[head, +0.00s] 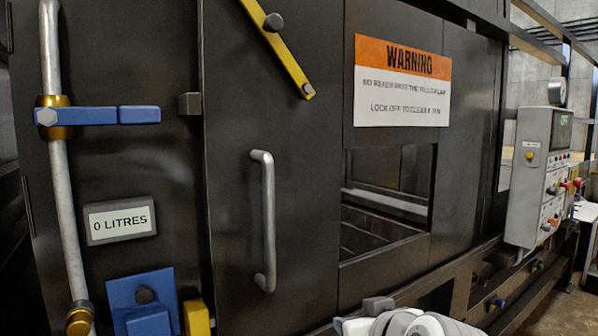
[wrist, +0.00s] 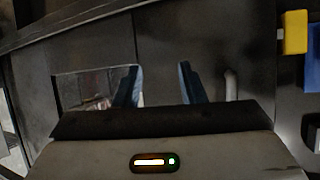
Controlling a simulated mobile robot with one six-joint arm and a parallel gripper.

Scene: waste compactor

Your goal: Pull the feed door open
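The feed door (head: 228,215) is a dark panel that looks closed in its frame. Its grey vertical bar handle (head: 267,220) stands at the middle of the panel; in the wrist view the handle (wrist: 231,85) shows to the right of my fingers, apart from them. A yellow bar (head: 285,55) on a round pivot slants across the door's top. My gripper (wrist: 159,85) is open, its two blue-grey fingers apart with nothing between them. In the head view only white parts of my arm show at the bottom edge; the fingers cannot be made out there.
Right of the door are a window opening (head: 385,205), a warning sign (head: 402,82) and a control box (head: 538,175). To the left are a pipe (head: 62,190) with a blue lever (head: 95,116), a "0 LITRES" display (head: 120,219) and a yellow block (head: 196,318).

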